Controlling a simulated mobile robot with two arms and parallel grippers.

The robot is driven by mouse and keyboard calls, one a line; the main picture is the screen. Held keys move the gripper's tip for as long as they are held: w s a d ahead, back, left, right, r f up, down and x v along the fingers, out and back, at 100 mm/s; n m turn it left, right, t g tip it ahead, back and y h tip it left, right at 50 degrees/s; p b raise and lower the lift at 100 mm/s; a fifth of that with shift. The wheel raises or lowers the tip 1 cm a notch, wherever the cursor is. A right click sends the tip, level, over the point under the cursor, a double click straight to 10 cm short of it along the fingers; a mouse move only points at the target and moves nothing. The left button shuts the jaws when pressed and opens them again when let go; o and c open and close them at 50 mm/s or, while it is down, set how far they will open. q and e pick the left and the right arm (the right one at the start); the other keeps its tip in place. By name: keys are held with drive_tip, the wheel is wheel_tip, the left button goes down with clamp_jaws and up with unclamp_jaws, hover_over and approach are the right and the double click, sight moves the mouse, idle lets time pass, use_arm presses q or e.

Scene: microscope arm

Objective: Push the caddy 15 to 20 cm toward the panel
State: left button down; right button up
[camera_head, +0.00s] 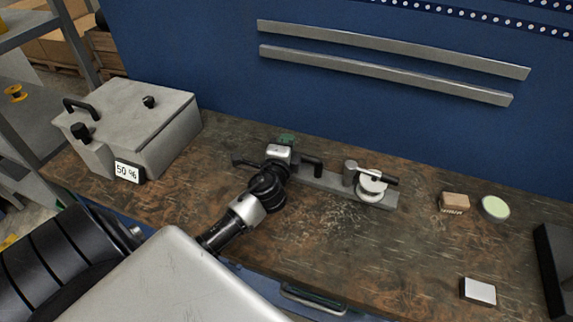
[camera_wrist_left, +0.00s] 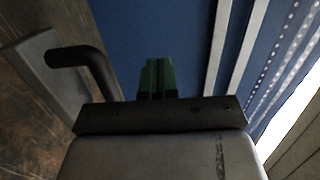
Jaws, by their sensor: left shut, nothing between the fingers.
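I cannot tell for sure which thing is the caddy. The likeliest is a low, long grey bar (camera_head: 335,186) on the bench, with a black bent handle (camera_head: 312,161) and a round pale dial. The bar (camera_wrist_left: 42,78) and handle (camera_wrist_left: 85,60) also show at the left of the left wrist view. The blue panel (camera_head: 210,85) stands behind the bench. My left gripper (camera_head: 287,138) is shut and empty, its green fingertips (camera_wrist_left: 157,75) pointing at the panel. It is beside the handle, over the bar's left end, which it partly hides. Contact cannot be told. My right gripper is not in view.
A large grey box (camera_head: 140,105) marked 50 % stands at the bench's left. A small brown block (camera_head: 453,203), a pale green round dish (camera_head: 495,208) and a white-topped block (camera_head: 479,291) are on the right. Bare bench (camera_head: 345,255) lies in front of the bar.

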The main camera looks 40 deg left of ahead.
use_arm(q)
drive_tip(key=f+b, duration=0.1)
drive_tip(key=f, duration=0.2)
drive_tip(key=f+b, duration=0.1)
drive_tip(key=f, duration=0.3)
drive_tip(key=d+f+b, duration=0.1)
drive_tip(key=f, duration=0.2)
drive_tip(key=shift+s+f, duration=0.15)
drive_tip(key=shift+s, duration=0.05)
drive_tip(key=shift+w+a+r, duration=0.1)
drive_tip(key=shift+a+r, duration=0.15)
drive_tip(key=shift+a, duration=0.2)
drive_tip(key=shift+w+a+f, duration=0.1)
drive_tip(key=shift+f, duration=0.05)
drive_tip(key=shift+w+a+b, duration=0.3)
drive_tip(key=shift+a+b, duration=0.15)
drive_tip(key=shift+a, duration=0.25)
drive_tip(key=shift+w+a, duration=0.1)
drive_tip(key=shift+a, duration=0.1)
